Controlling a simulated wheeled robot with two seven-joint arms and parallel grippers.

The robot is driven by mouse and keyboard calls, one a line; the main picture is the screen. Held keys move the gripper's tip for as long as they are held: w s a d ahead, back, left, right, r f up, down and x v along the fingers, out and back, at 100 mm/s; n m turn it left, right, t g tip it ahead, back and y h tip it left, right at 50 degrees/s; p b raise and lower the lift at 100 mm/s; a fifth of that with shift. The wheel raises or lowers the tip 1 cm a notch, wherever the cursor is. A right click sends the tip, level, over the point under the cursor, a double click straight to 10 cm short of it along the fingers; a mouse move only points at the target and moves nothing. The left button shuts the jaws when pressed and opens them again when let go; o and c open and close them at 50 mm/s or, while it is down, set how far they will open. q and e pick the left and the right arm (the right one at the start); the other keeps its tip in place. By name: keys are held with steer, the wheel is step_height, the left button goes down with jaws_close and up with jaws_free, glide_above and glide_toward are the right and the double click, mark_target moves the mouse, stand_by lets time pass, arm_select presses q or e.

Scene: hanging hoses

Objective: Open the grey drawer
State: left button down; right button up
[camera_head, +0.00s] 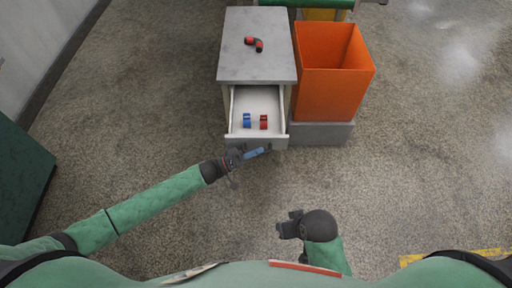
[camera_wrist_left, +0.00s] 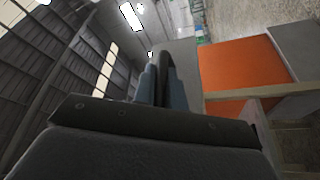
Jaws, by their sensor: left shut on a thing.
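The grey drawer (camera_head: 236,113) is pulled out from under the grey cabinet top (camera_head: 246,64), toward me. A blue item (camera_head: 247,120) and a red item (camera_head: 264,121) lie inside it. My left gripper (camera_head: 264,150) is at the drawer front, shut on the handle. In the left wrist view, the blue-grey fingers of my left gripper (camera_wrist_left: 161,85) close around the dark handle (camera_wrist_left: 165,62). My right gripper (camera_head: 285,225) hangs apart from the drawer, over the floor; its jaw opening is too small to tell.
A red and black object (camera_head: 254,44) lies on the cabinet top. An orange bin (camera_head: 328,85) stands on a grey block (camera_head: 322,134) directly right of the cabinet; it also shows in the left wrist view (camera_wrist_left: 232,65).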

arm_select(q)
steer(key=shift+f, duration=0.1)
steer(key=c, duration=1.7)
jaws_free()
steer(key=shift+a, duration=0.1)
